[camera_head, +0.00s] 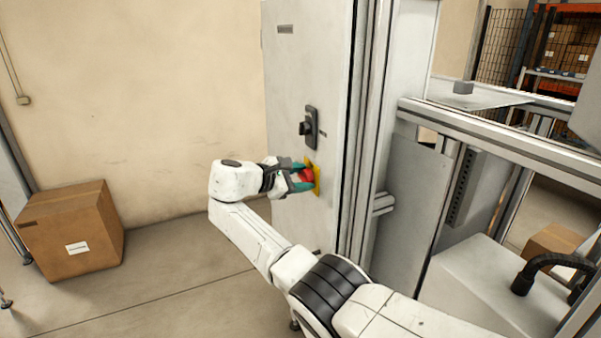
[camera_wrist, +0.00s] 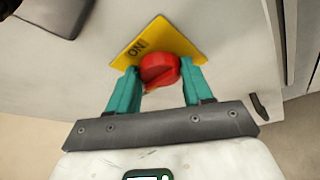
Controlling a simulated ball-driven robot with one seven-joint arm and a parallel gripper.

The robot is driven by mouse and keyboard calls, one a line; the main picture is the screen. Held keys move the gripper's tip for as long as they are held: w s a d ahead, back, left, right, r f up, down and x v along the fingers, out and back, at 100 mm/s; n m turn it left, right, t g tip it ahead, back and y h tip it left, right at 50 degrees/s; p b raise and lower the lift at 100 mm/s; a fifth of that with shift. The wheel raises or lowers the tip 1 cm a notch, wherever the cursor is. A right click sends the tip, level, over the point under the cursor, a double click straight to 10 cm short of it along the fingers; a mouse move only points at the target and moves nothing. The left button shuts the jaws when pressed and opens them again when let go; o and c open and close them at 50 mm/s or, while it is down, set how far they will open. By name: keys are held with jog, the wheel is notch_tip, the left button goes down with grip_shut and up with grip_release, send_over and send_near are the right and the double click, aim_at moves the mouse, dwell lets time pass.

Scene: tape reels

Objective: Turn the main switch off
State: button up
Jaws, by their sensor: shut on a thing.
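The main switch is a red rotary knob (camera_wrist: 160,71) on a yellow plate (camera_wrist: 178,38) marked "ON". In the head view the red knob (camera_head: 306,176) and yellow plate (camera_head: 317,180) sit on the front of a light grey cabinet (camera_head: 300,75). My gripper (camera_wrist: 157,84) has its two green fingers on either side of the knob, shut on it. In the head view my gripper (camera_head: 301,177) reaches the cabinet from the left and partly covers the knob and plate. The lower part of the plate is hidden.
A black handle (camera_head: 310,128) sticks out of the cabinet just above the switch. A cardboard box (camera_head: 85,235) stands on the floor at the left. A metal frame rail (camera_head: 500,135) and grey machine housing (camera_head: 490,290) are at the right.

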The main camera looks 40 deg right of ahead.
jog(key=shift+f, duration=0.1)
dwell(0.3)
jog(key=o, duration=1)
jog(key=shift+o, duration=0.2)
jog(key=b+v, duration=0.2)
jog(key=v, duration=0.8)
jog(key=shift+a+r+b, duration=0.2)
jog(key=shift+a+b, duration=0.15)
jog(key=shift+b, duration=0.05)
jog(key=shift+w, duration=0.1)
